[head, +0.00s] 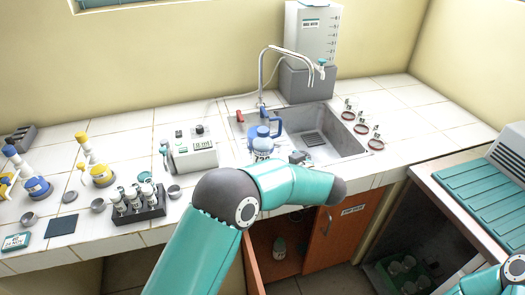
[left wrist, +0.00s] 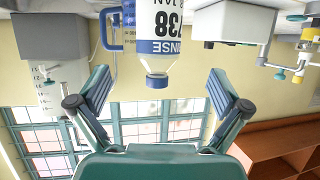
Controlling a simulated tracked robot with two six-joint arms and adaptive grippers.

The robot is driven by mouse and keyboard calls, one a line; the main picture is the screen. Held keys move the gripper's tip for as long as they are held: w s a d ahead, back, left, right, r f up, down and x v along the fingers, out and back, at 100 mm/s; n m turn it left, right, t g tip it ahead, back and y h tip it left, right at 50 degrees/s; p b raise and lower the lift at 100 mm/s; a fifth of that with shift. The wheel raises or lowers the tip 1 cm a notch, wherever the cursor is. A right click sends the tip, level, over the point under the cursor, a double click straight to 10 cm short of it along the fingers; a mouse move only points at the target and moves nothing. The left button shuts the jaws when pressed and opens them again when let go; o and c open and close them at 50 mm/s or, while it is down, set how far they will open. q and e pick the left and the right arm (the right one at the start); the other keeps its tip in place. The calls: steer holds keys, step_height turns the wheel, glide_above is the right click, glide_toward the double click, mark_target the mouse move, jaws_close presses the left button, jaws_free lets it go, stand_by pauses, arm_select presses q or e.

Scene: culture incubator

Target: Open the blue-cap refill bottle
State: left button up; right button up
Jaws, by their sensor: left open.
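A bottle with a blue top (head: 263,132) stands at the front left edge of the sink in the head view, next to a blue handle. The left wrist view is upside down. There a white bottle with a blue-banded label reading RINSE (left wrist: 166,22) shows, its narrow top end (left wrist: 157,80) pointing down the picture. My left gripper (left wrist: 158,74) is open and empty, its fingers spread on either side of that end in the picture. Whether they are level with the bottle in depth, I cannot tell. In the head view my left arm hides most of this gripper. My right gripper is out of view.
The sink (head: 325,135) with its tap (head: 285,55) lies behind and right. A grey instrument (head: 190,150) and a tube rack (head: 138,205) stand left on the counter. The cabinet below is open, with a small bottle (head: 280,246) inside. Dishes (head: 362,129) sit right of the sink.

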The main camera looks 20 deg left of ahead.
mark_target(267, 154)
arm_select(q)
steer(key=x, duration=0.5)
steer(key=shift+w+a+f+p, duration=0.1)
steer(key=shift+w+a+p, duration=0.15)
steer(key=shift+p, duration=0.15)
steer(key=shift+w+a+f, duration=0.2)
steer(key=shift+w+a, duration=0.15)
steer(key=shift+a, duration=0.1)
steer(key=p+x, duration=0.2)
steer(key=x, duration=0.2)
steer(key=shift+w+f, duration=0.1)
steer(key=shift+w, duration=0.2)
steer(key=shift+w+a+f, duration=0.2)
steer(key=shift+w+a, duration=0.05)
steer(key=shift+r, duration=0.1)
steer(key=c, duration=1.8)
steer(key=shift+r, duration=0.1)
